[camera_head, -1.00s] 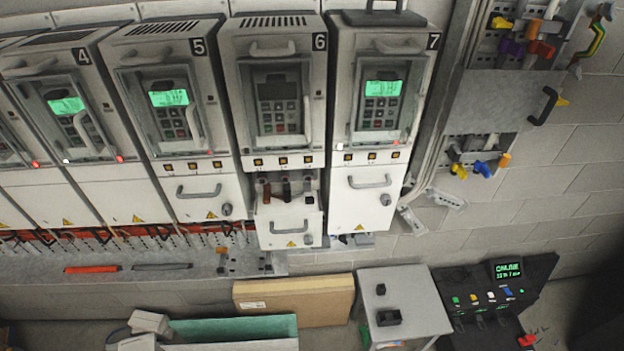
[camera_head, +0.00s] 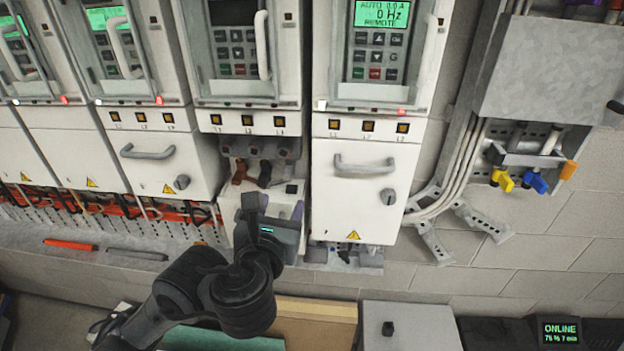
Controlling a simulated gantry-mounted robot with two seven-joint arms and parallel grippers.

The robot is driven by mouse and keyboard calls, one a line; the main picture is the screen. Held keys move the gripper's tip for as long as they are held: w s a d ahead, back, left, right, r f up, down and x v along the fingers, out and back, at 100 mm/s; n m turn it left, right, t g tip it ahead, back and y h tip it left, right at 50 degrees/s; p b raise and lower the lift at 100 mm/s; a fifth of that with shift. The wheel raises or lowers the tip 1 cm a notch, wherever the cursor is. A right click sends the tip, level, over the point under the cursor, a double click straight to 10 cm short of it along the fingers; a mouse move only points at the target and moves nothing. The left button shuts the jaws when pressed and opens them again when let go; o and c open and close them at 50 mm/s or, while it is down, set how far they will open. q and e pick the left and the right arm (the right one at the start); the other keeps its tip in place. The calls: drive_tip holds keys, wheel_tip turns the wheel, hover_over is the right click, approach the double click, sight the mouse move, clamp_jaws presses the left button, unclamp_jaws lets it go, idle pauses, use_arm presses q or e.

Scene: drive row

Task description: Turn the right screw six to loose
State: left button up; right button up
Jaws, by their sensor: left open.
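Drive six (camera_head: 247,97), the unit with the dark screen, has its lower terminal bay open. Its terminals (camera_head: 262,150) sit in a row in the bay, with a reddish lug (camera_head: 240,172) at the left and a dark lug (camera_head: 265,174) in the middle. The right terminal screw (camera_head: 286,151) is small and dark; its slot cannot be made out. My left gripper (camera_head: 272,207) is open and stands below the terminals, in front of the white lowered cover (camera_head: 288,190), and hides most of that cover. I see nothing between its fingers. My right gripper is out of view.
Drive seven (camera_head: 364,180) stands close on the right with its cover shut and handle sticking out. Drive five's cover (camera_head: 158,160) is shut on the left. A cardboard box (camera_head: 315,308) and a grey cabinet (camera_head: 410,325) lie below. The wall right of drive seven carries cable brackets.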

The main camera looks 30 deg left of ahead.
use_arm(q)
drive_tip(key=t+y+b, duration=0.1)
drive_tip(key=b, duration=0.1)
approach(285, 150)
drive_tip(key=s+f, duration=0.1)
drive_tip(key=f, duration=0.1)
drive_tip(key=shift+n, duration=0.4)
drive_tip(key=b+x, duration=0.1)
drive_tip(key=x, duration=0.2)
drive_tip(key=r+b+x, duration=0.1)
drive_tip(key=x, duration=0.3)
drive_tip(key=b+x, duration=0.1)
drive_tip(key=x, duration=0.2)
drive_tip(key=shift+w+r, duration=0.15)
drive_tip(key=shift+w, duration=0.05)
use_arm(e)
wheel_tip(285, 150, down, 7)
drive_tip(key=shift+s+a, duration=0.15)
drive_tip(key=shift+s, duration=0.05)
use_arm(q)
drive_tip(key=shift+c, duration=0.5)
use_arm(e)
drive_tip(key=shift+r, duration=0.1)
use_arm(q)
drive_tip(key=c, duration=0.8)
drive_tip(key=shift+b, duration=0.3)
drive_tip(key=shift+c, duration=0.2)
